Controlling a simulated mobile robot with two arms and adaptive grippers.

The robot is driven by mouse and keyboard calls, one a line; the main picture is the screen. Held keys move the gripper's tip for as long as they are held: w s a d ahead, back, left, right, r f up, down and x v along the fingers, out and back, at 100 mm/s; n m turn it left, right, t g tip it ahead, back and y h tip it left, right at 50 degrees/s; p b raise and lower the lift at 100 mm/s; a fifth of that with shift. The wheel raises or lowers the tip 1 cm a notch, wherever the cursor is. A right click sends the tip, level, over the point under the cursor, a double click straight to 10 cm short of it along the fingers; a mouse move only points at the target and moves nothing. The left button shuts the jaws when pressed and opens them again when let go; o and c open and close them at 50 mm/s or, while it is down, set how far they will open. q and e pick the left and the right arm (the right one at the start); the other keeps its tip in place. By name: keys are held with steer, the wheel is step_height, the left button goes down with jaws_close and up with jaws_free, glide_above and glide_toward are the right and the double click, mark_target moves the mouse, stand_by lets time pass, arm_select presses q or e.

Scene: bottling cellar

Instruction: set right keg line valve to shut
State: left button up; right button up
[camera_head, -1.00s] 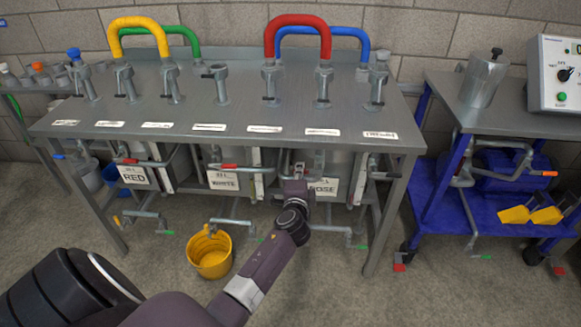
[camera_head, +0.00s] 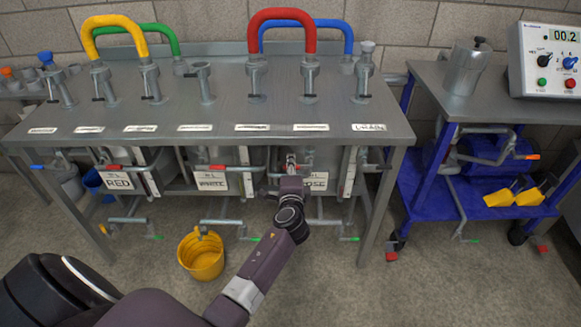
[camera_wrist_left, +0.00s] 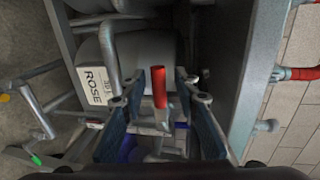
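The right keg line valve's red handle (camera_wrist_left: 158,88) shows in the left wrist view in front of the keg, near the ROSE sign (camera_wrist_left: 92,87). In the head view that sign (camera_head: 314,182) hangs below the table at the right, and the handle is mostly hidden by my gripper. My left gripper (camera_wrist_left: 160,125) is open, its two blue-grey fingers on either side of the handle, with visible gaps. In the head view my left gripper (camera_head: 291,168) is under the table's front edge. My right gripper is not in view.
The table edge (camera_head: 230,134) overhangs the valves. The WHITE sign (camera_head: 211,181) and another red handle (camera_head: 231,169) are to the left. A yellow bucket (camera_head: 201,256) stands on the floor. A blue cart (camera_head: 455,190) stands right.

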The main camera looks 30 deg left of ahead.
arm_select(q)
steer(key=shift+s+d, duration=0.15)
steer(key=shift+s, duration=0.05)
steer(key=v, duration=1.1)
steer(key=shift+s, duration=0.25)
steer(key=shift+d+r, duration=0.1)
